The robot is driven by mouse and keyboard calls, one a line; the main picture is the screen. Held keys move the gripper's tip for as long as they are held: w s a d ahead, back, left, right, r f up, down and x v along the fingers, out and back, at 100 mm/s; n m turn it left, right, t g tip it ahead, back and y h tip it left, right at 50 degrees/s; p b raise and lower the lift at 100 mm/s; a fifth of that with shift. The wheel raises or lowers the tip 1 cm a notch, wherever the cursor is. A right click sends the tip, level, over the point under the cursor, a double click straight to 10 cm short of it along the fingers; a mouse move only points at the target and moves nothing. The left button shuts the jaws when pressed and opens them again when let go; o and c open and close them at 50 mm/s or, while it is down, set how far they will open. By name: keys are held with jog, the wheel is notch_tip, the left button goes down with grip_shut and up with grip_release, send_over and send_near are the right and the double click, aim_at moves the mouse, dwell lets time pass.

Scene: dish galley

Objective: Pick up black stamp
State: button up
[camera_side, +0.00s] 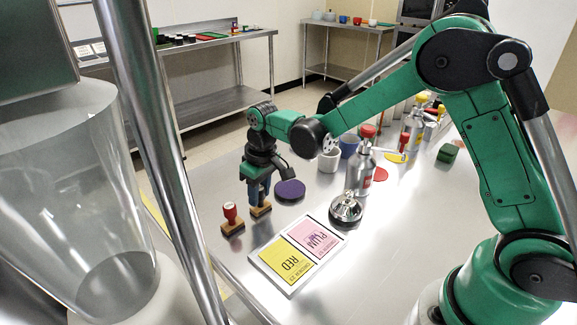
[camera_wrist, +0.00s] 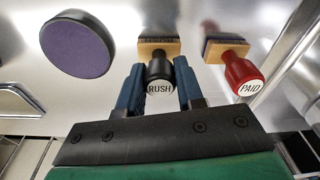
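The black stamp (camera_wrist: 158,71), its round end reading RUSH, stands on the table with a wooden base (camera_wrist: 158,47). In the side view its wooden base (camera_side: 261,210) shows below my gripper, and the black handle is mostly hidden. My gripper (camera_wrist: 159,72) is down over the stamp, with one blue finger on each side of the black handle. In the side view my gripper (camera_side: 258,193) points down at the table. The fingers are very close to the handle; whether they press on it cannot be made out.
A red PAID stamp (camera_wrist: 243,72) stands close by to the right in the wrist view. A purple ink pad (camera_wrist: 78,44) lies to the left. A tray with yellow and pink cards (camera_side: 297,258), a bell (camera_side: 345,209) and a metal bottle (camera_side: 361,168) are nearby.

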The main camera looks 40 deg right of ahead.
grip_shut()
notch_tip(320, 180, up, 20)
dwell(0.5)
